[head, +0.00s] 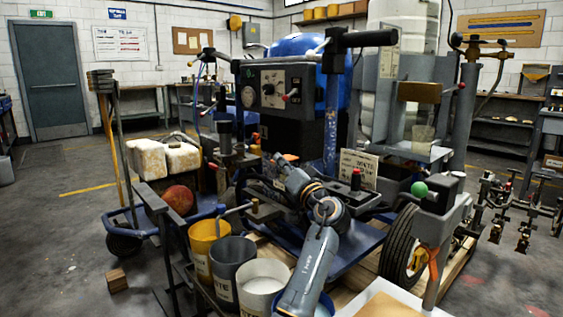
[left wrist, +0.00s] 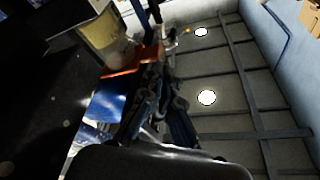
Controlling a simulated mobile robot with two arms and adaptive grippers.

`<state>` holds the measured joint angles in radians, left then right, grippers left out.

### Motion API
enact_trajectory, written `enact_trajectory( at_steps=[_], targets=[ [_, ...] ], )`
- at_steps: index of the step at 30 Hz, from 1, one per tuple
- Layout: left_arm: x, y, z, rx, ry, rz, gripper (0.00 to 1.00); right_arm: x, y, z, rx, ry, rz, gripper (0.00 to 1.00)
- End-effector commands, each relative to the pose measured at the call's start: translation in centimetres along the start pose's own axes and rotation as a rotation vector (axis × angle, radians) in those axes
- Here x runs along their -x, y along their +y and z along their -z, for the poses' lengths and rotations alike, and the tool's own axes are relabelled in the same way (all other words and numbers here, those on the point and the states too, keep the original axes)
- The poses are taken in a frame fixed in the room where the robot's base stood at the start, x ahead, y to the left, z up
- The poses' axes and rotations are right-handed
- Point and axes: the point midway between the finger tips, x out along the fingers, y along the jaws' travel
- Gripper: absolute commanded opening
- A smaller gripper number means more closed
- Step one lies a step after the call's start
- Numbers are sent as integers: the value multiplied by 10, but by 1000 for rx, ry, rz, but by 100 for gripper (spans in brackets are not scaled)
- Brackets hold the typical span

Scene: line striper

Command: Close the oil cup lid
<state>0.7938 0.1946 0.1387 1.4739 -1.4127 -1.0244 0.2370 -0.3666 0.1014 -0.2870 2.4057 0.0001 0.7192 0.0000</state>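In the left wrist view a pale yellow, see-through cup (left wrist: 112,42) stands at the upper left, tilted in the picture, above an orange-brown part (left wrist: 138,66). I take it for the oil cup. Its upper end is cut by the frame and dark there, so I cannot tell how its lid stands. My left gripper (left wrist: 160,108) shows as dark finger links just below and beside the cup; no grasp shows. In the head view my left arm (head: 310,270) reaches up to the machine's front, and its fingers are hard to make out among the parts. My right gripper is not in view.
The line striper (head: 285,90) with its blue tank fills the middle. Yellow (head: 203,245), dark grey (head: 232,270) and white (head: 262,282) buckets stand in front. A handlebar (head: 362,39) and a tyre (head: 398,248) are at the right. The floor at the left is mostly open.

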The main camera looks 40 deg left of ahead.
Motion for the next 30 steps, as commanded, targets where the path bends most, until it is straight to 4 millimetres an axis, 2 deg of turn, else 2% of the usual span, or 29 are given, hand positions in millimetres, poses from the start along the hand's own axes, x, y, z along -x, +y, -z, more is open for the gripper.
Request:
enact_trajectory(
  at_steps=[2, 9, 15, 21, 30],
  targets=[
    [12, 5, -4, -4, -7, -9, 0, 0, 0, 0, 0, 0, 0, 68],
    [63, 3, -1, -2, -1, -7, 0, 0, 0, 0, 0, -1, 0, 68],
    [99, 1, 0, 0, 1, -5, 0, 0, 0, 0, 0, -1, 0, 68],
    [115, 0, 1, -1, 2, -2, 0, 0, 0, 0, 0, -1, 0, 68],
    [117, 0, 1, 0, 3, -1, 0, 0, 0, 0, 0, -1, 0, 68]
  ],
)
